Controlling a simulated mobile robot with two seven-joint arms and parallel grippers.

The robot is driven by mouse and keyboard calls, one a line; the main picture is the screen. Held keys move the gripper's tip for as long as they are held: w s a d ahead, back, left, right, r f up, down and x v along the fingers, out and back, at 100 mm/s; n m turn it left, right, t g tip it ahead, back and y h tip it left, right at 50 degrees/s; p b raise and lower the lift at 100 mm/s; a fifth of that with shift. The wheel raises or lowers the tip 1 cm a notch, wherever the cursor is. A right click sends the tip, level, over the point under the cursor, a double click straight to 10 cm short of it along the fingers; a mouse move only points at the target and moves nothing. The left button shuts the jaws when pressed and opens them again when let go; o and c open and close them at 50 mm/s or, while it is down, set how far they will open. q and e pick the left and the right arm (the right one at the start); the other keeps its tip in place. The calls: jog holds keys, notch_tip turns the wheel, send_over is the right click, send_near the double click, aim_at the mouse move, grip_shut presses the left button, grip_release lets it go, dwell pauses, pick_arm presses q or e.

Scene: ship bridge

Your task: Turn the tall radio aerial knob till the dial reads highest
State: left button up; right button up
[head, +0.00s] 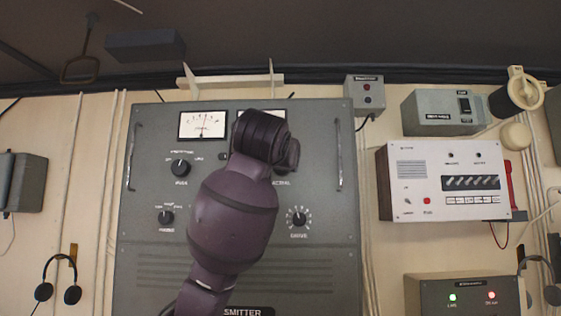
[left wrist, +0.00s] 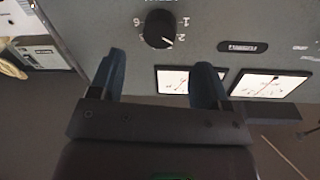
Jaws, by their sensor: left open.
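The tall grey radio cabinet (head: 335,255) fills the middle of the head view, with "SMITTER" visible on its plate. Its left dial (head: 202,125) is in plain sight; my arm partly covers the right dial (head: 262,115). Both dials also show in the left wrist view, upside down; the one nearer the knob (left wrist: 172,81) is partly behind a finger. The black aerial knob (left wrist: 159,28) has a white pointer near the 2. In the head view my arm hides it. My left gripper (left wrist: 157,62) is open and empty, its fingertips just short of the knob, apart in the picture.
Other knobs sit on the cabinet: two at left (head: 180,168) (head: 166,216) and a drive knob (head: 299,216) at right. Handles (head: 339,150) stick out at its sides. A white panel (head: 440,180) with a red handset (head: 509,185) is to the right. Headphones (head: 44,292) hang at left.

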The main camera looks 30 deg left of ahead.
pick_arm(q)
jog(key=p+x, duration=0.1)
jog(key=x, duration=0.5)
pick_arm(e)
jog(key=shift+s+d+r, duration=0.1)
jog(key=shift+s+r, duration=0.15)
jog(key=shift+s, duration=0.25)
pick_arm(q)
jog(key=shift+c, duration=0.4)
jog(key=c, duration=0.8)
jog(key=shift+c, duration=0.2)
pick_arm(e)
jog(key=shift+w+r, duration=0.2)
jog(key=shift+f, duration=0.15)
